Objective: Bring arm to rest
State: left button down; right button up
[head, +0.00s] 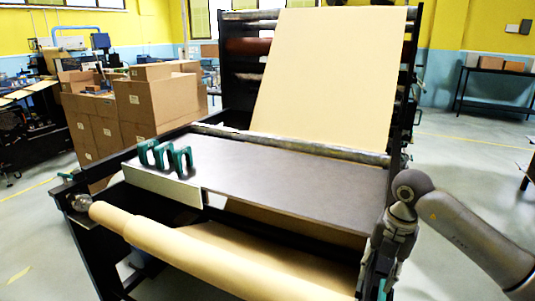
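My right arm comes in from the right edge. My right gripper (378,278) points down at the near right corner of the kraft roll machine, beside its dark side frame. Its fingers blend into the dark parts there, so I cannot tell whether they are open or shut, or whether they touch the frame. My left arm and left gripper are out of view. The kraft roll (225,262) lies across the front of the machine. A sheet of kraft paper (327,75) slopes up at the back.
The machine's grey table (300,180) is bare apart from teal-handled tools (166,156) at its left end. Stacked cardboard boxes (150,100) stand behind on the left. A dark side table (495,75) stands far right. Floor (470,160) right of the machine is open.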

jog(key=s+a+n+y, duration=0.3)
jog(key=a+y, duration=0.6)
jog(key=a, duration=1.2)
jog(key=a+r+m+t+y, duration=0.2)
jog(key=a+r+t+y, duration=0.3)
jog(key=a+r+y, duration=0.4)
jog(key=w+d+r+m+t+h, duration=0.1)
jog(key=w+d+m+t+h, duration=0.1)
jog(key=d+m+t+h, duration=0.4)
jog(key=w+d+r+m+t+h, duration=0.2)
jog(key=d+m+t+h, duration=0.15)
jog(key=m+t, duration=0.6)
jog(key=s+d+f+m+g+h, duration=0.3)
jog(key=d+f+m+g+h, duration=0.2)
jog(key=d+f+m+h, duration=0.7)
jog(key=s+f+g+y, duration=0.1)
jog(key=s+f+g, duration=0.5)
jog(key=s+f, duration=0.5)
jog(key=s+f+g+y, duration=0.2)
jog(key=s+f+g, duration=0.5)
jog(key=s, duration=0.6)
notch_tip(320, 180, down, 27)
jog(key=s, duration=0.1)
jog(key=s+d+f+g, duration=0.1)
jog(key=s+d+f, duration=0.1)
jog(key=s+f, duration=1.4)
jog(key=shift+s+d+f+n+g, duration=0.15)
jog(key=shift+s+f+n+g, duration=0.25)
jog(key=shift+s, duration=0.2)
